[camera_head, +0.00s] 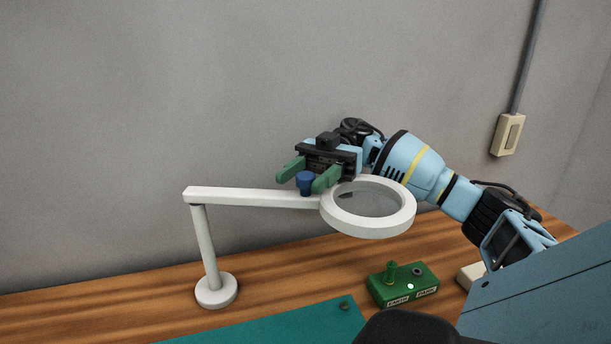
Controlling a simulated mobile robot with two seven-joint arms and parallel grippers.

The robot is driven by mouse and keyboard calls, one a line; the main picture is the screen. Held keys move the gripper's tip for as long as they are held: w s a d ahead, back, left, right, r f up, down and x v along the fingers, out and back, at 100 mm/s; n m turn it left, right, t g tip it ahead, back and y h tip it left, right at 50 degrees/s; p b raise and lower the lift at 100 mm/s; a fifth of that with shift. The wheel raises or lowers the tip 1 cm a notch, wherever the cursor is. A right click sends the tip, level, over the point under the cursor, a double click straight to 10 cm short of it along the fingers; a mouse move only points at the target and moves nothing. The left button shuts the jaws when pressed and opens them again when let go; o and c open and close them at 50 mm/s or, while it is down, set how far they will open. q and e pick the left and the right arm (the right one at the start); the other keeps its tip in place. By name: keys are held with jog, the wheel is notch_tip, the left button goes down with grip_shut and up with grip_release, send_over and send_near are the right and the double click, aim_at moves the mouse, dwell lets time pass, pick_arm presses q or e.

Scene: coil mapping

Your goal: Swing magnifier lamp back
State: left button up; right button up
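The white magnifier lamp (250,197) stands on a round base at the back left of the wooden bench. Its arm reaches right to a ring-shaped head (369,228) with a clear lens. A blue knob (305,181) stands up on the arm just left of the ring. My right gripper (308,181) comes in from the right above the ring. Its two green fingers are apart, one on each side of the blue knob. Whether a finger touches the knob, I cannot tell. My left gripper is out of view.
A green box (403,286) with a peg and labels sits on the bench right of centre. A teal mat (280,326) lies at the front, with a small dark knob on its edge. A grey wall stands behind, with a switch box (508,134) at right.

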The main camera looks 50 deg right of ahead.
aim_at(305, 174)
jog(key=shift+r, duration=0.1)
jog(key=shift+r, duration=1.6)
jog(key=s+a+r, duration=0.1)
jog(key=s+a, duration=0.9)
jog(key=s, duration=0.2)
jog(key=shift+a+r, duration=0.3)
jog(key=shift+a, duration=0.05)
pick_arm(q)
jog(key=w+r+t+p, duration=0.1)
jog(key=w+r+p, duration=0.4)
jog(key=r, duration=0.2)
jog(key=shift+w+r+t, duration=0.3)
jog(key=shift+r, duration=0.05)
pick_arm(e)
jog(key=s+d, duration=0.3)
jog(key=d, duration=0.5)
jog(key=shift+d, duration=0.2)
